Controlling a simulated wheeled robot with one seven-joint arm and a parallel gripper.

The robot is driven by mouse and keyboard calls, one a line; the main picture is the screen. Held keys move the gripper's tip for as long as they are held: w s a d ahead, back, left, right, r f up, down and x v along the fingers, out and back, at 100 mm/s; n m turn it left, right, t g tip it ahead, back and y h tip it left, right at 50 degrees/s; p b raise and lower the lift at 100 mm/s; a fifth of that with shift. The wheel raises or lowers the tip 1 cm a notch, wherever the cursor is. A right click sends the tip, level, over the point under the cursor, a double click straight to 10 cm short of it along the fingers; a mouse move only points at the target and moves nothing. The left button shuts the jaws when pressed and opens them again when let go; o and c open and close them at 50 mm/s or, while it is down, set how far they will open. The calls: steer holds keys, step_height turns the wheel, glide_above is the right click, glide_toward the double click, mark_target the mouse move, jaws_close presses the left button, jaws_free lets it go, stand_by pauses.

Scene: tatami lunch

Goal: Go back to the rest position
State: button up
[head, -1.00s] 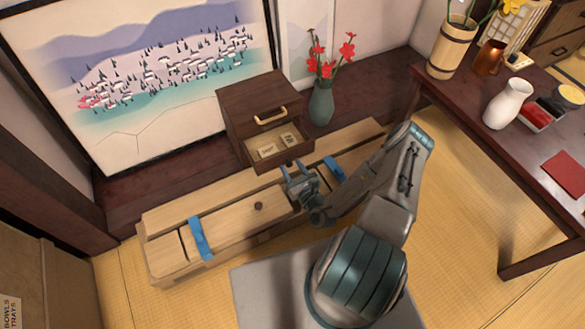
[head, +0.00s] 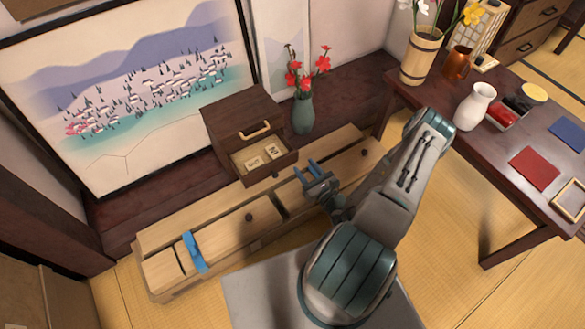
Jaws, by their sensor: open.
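My gripper (head: 310,167) is open and appears empty. It is above the right half of the low wooden bench (head: 225,226), just right of and in front of the small dark cabinet. My bent arm reaches to it from the lower right. Whether the fingers touch the bench cannot be told from this view.
The dark cabinet (head: 226,121) has its drawer (head: 283,167) pulled out, with small labelled pieces inside. A teal vase (head: 302,115) with red flowers stands close behind the gripper. A blue strap (head: 193,252) crosses the bench's left end. A dark table (head: 482,156) stands at the right.

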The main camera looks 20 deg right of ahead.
steer(key=shift+s+d+r, duration=0.5)
steer(key=shift+d+r, duration=0.05)
steer(key=shift+d, duration=0.15)
steer(key=w+a+r+n+g+y+p, duration=0.1)
steer(key=a+r+n+g+y+p, duration=0.3)
steer(key=r, duration=0.6)
steer(key=w+a+r+n+g+y+p, duration=0.1)
steer(key=a+r+n+g+y+p, duration=0.2)
steer(key=r+n+y, duration=0.55)
steer(key=s+a+r+n+g+h+p, duration=0.1)
steer(key=s+a+r+n+g+p, duration=0.3)
steer(key=r, duration=0.5)
steer(key=s+a+r+n+g+h+p, duration=0.1)
steer(key=s+a+r+n+g+p, duration=0.1)
steer(key=a+r+n+g, duration=0.5)
steer(key=s+d+r+n+t+h+p, duration=0.1)
steer(key=s+d+r+n+h+p, duration=0.1)
steer(key=r, duration=0.8)
steer(key=s+d+r+n+t+h+p, duration=0.1)
steer(key=s+d+r+n+h+p, duration=0.1)
steer(key=s+r+n+h+p, duration=0.2)
steer(key=s+d+r+n+t+h+p, duration=0.1)
steer(key=s+r+n+h+p, duration=0.3)
steer(key=r, duration=1.3)
steer(key=s+d+h+p, duration=0.1)
steer(key=h+p, duration=0.3)
